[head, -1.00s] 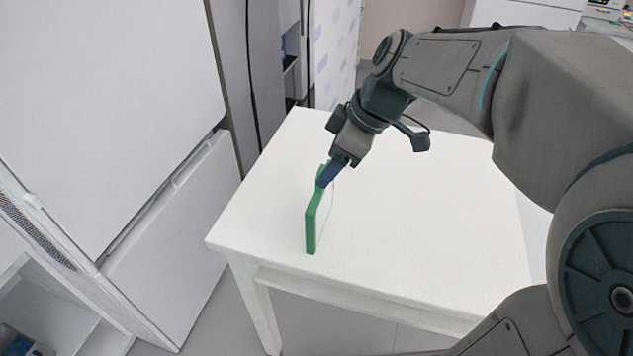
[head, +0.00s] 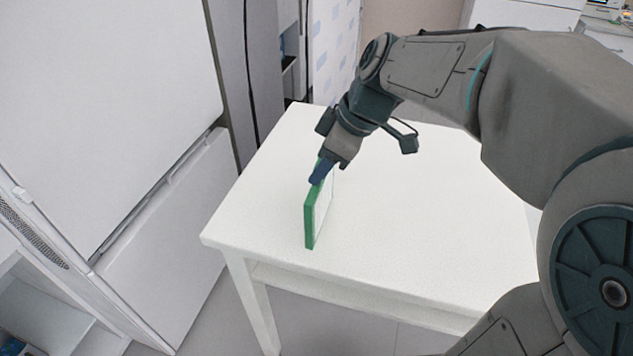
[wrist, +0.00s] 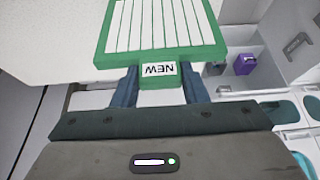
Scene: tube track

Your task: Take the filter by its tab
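The filter (head: 316,216) has a green frame and stands upright on its edge on the white table (head: 425,225). In the wrist view its white pleated face (wrist: 158,25) and green tab (wrist: 158,82), labelled NEW, are visible. My gripper (wrist: 160,88) has its two blue fingers on either side of the tab, very close to its side edges. A narrow gap seems to show at the right finger; contact at the left is unclear. In the head view my gripper (head: 320,172) is at the filter's upper far end and hides part of it.
A white fridge-like cabinet (head: 110,110) stands left of the table. The tabletop right of the filter is clear. In the wrist view a small purple box (wrist: 245,64) lies in a pale compartment at the right.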

